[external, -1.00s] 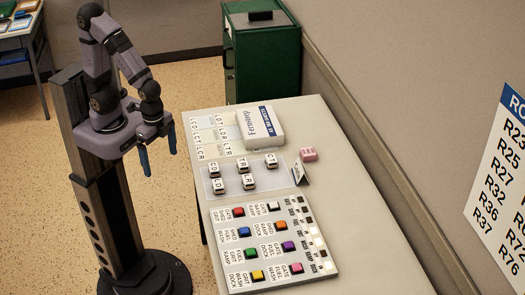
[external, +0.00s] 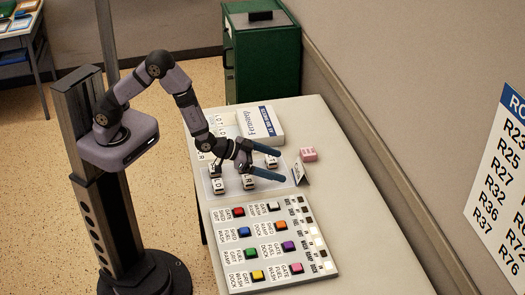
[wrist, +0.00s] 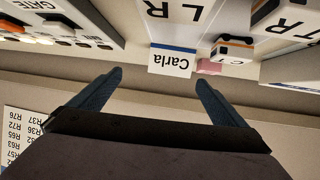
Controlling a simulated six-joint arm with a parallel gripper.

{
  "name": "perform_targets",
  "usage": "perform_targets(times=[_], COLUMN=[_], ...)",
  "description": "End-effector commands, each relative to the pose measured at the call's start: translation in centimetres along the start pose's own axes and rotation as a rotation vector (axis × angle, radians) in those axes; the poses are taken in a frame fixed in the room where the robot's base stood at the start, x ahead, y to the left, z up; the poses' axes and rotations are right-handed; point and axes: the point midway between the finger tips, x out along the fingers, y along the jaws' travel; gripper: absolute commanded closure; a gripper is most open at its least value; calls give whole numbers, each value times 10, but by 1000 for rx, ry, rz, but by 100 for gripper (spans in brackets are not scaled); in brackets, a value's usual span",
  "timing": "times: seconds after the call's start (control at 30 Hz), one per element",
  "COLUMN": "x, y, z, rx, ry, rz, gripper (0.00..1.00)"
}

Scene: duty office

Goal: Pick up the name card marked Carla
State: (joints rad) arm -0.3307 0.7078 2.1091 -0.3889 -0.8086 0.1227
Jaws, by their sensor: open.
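The name card marked Carla (wrist: 172,62) is white with a blue stripe and appears upside down in the wrist view, just beyond the gap between my fingertips. In the external view the small standing card (external: 299,172) is at the right edge of the tile tray, its lettering too small to read. My gripper (external: 281,166) is open, with two blue fingers pointing right toward the card, one on each side of its line. In the wrist view my gripper (wrist: 160,78) has nothing between its fingers.
Lettered blocks stand on a pale tray (external: 207,187), partly hidden by my arm. A pink block (external: 308,154) lies behind the card. A panel of coloured buttons (external: 270,245) is in front, and a white box (external: 262,122) is behind. The table's right side is clear.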

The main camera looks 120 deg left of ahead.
Motion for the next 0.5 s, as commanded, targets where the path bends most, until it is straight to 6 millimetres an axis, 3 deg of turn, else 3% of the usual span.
perform_targets(times=[0.17,0.5], x=[10,23], y=[-16,-18], z=[-3,-6], rx=[-8,-8], ry=[59,65], rz=[-44,-47], gripper=[4,4])
